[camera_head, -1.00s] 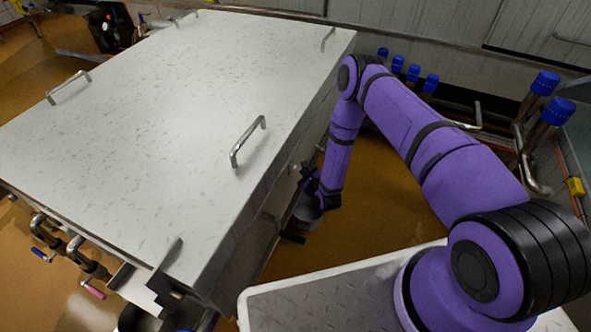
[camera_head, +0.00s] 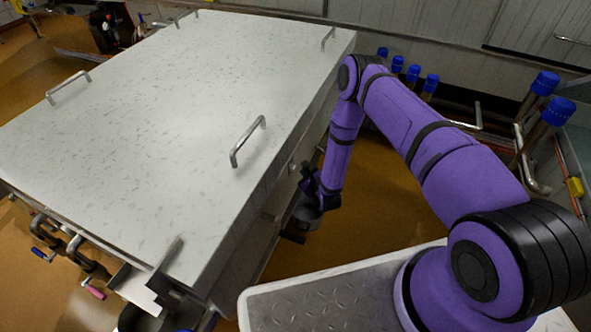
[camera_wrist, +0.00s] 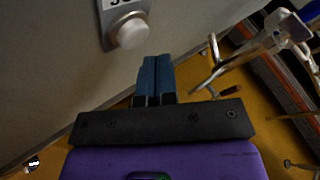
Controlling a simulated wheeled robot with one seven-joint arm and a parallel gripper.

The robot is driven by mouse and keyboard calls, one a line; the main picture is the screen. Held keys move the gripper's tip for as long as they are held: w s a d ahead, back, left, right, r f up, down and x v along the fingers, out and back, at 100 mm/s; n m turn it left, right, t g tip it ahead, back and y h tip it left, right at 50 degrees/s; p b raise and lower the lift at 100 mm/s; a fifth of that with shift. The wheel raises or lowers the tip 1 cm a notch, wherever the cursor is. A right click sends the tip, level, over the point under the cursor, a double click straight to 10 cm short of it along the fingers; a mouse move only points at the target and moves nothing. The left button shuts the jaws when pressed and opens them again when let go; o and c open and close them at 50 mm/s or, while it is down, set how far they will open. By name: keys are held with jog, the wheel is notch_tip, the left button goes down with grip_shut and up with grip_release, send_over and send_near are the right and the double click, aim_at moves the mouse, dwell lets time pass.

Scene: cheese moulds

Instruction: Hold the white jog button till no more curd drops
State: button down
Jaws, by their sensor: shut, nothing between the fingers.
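The white jog button (camera_wrist: 131,33) is a round knob on a grey housing (camera_wrist: 113,12) fixed to a pale wall-like side, with part of a dark-lettered label above it. My gripper (camera_wrist: 155,58) is shut and empty, its two blue fingers side by side. In the wrist view the fingertips are just below and to the right of the button; I cannot tell whether they touch it. In the head view my gripper (camera_head: 307,178) is low beside the right side of the large machine (camera_head: 180,95), and the button is hidden there. No curd or moulds can be made out.
The machine's pale top carries metal handles (camera_head: 247,141). Pipes with blue caps (camera_head: 545,83) stand at the right by the wall. Metal pipework (camera_wrist: 215,65) is right of my fingers. Orange-brown floor (camera_head: 385,205) lies open right of the machine.

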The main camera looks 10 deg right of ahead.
jog(key=shift+w+a, duration=0.15)
jog(key=shift+a, duration=0.05)
dwell(0.7)
jog(key=shift+w+a, duration=0.1)
jog(key=shift+a, duration=0.05)
jog(key=shift+w+a, duration=0.3)
jog(key=shift+a, duration=0.1)
dwell(1.9)
dwell(2.9)
jog(key=shift+s+d, duration=0.55)
jog(key=shift+d, duration=0.2)
jog(key=shift+s+d, duration=0.75)
jog(key=shift+d, duration=0.25)
jog(key=shift+s+d, duration=0.75)
jog(key=shift+d, duration=0.25)
